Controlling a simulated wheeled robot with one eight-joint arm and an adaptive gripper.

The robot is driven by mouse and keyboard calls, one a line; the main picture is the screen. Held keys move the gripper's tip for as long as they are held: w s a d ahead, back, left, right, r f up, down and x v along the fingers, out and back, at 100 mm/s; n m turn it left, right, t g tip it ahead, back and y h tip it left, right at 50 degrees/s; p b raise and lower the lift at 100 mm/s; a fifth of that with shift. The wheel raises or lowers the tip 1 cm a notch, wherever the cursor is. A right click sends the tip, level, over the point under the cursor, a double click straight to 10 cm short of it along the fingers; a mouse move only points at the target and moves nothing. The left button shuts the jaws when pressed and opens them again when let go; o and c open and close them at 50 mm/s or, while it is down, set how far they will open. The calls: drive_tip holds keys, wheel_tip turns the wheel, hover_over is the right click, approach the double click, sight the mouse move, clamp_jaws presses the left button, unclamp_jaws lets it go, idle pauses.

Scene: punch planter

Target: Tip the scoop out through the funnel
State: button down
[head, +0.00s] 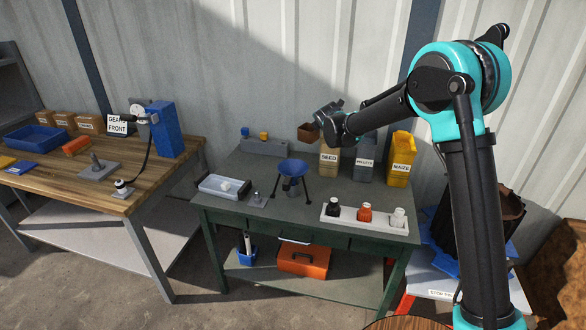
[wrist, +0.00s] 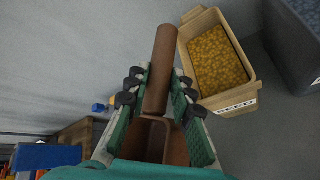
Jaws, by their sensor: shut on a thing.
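My gripper (head: 322,122) is shut on a brown scoop (head: 307,132), raised above the back of the green table. In the wrist view the gripper (wrist: 160,90) has its fingers on both sides of the scoop (wrist: 161,62); whether grain lies in it, I cannot tell. The blue funnel (head: 292,167) stands upright in a dark stand in the table's middle, below and left of the scoop and apart from it. A container under the funnel is hard to make out.
The tan SEED bin (head: 329,159), grey MILLET bin (head: 364,167) and yellow MAIZE bin (head: 400,160) stand at the back right. The seed bin (wrist: 251,75) holds yellow grain. A white tray (head: 337,220) with small bottles lies in front; a shallow tray (head: 223,187) lies left.

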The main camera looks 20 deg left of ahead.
drive_tip(key=shift+r, duration=2.5)
drive_tip(key=w+d+f+m+h, duration=0.1)
drive_tip(key=d+f, duration=0.1)
drive_tip(key=d, duration=0.6)
drive_tip(key=w+d+f+m+h, duration=0.1)
drive_tip(key=w+d, duration=0.1)
drive_tip(key=d, duration=0.6)
drive_tip(key=s+d+f+m+h, duration=0.2)
drive_tip(key=s+d, duration=0.1)
drive_tip(key=d, duration=0.9)
drive_tip(key=s+d+f+m+h, duration=0.2)
drive_tip(key=s+d, duration=0.2)
drive_tip(key=d, duration=0.9)
drive_tip(key=s+d+f+m+h, duration=0.2)
drive_tip(key=s+d, duration=0.2)
drive_tip(key=d, duration=0.8)
drive_tip(key=shift+d+f+t+h, duration=0.25)
drive_tip(key=shift+f+t+h, duration=0.05)
drive_tip(key=shift+h, duration=0.1)
